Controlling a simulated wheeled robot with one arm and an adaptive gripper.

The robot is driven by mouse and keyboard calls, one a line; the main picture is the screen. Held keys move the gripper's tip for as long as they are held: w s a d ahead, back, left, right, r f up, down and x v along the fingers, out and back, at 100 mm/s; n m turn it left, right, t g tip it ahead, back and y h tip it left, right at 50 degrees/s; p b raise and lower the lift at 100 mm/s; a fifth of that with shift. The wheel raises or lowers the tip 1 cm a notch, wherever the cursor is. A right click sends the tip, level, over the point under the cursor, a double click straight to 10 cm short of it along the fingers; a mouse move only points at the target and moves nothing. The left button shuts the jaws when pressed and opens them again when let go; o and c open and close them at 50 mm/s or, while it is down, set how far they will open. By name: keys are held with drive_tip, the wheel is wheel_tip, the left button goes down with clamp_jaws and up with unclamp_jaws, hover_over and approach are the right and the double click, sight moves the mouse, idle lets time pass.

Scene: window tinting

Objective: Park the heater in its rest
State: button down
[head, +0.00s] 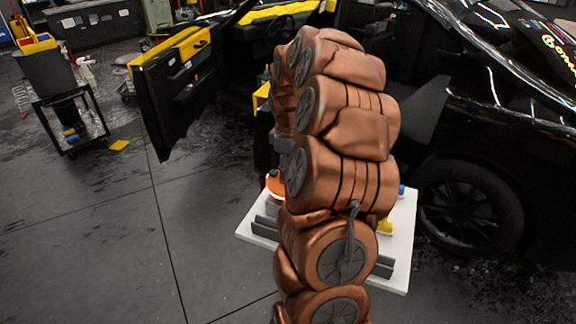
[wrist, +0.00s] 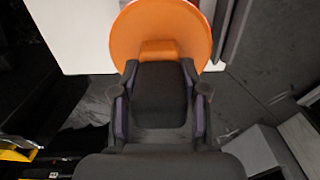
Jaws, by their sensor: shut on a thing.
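In the wrist view my gripper (wrist: 160,82) is shut on a dark block-like grip with an orange block and a broad orange round part beyond it. I take this held thing to be the heater (wrist: 135,35). Its orange edge also shows in the head view (head: 275,187), left of my arm and over the white table (head: 400,230). My arm hides the gripper and most of the heater there. Grey raised bars (head: 265,228) lie on the table; I cannot tell whether they are the rest. Whether the heater touches anything is unclear.
Yellow (head: 385,227) and blue (head: 402,190) items sit on the table's right side, partly hidden. A black car (head: 480,120) stands close behind, its door (head: 180,85) open. A cart (head: 70,115) stands far left. The floor at left is mostly clear.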

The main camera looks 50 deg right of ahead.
drive_tip(key=shift+f, duration=0.35)
idle(0.4)
drive_tip(key=c, duration=0.5)
unclamp_jaws()
wheel_tip(320, 180, up, 12)
idle(0.3)
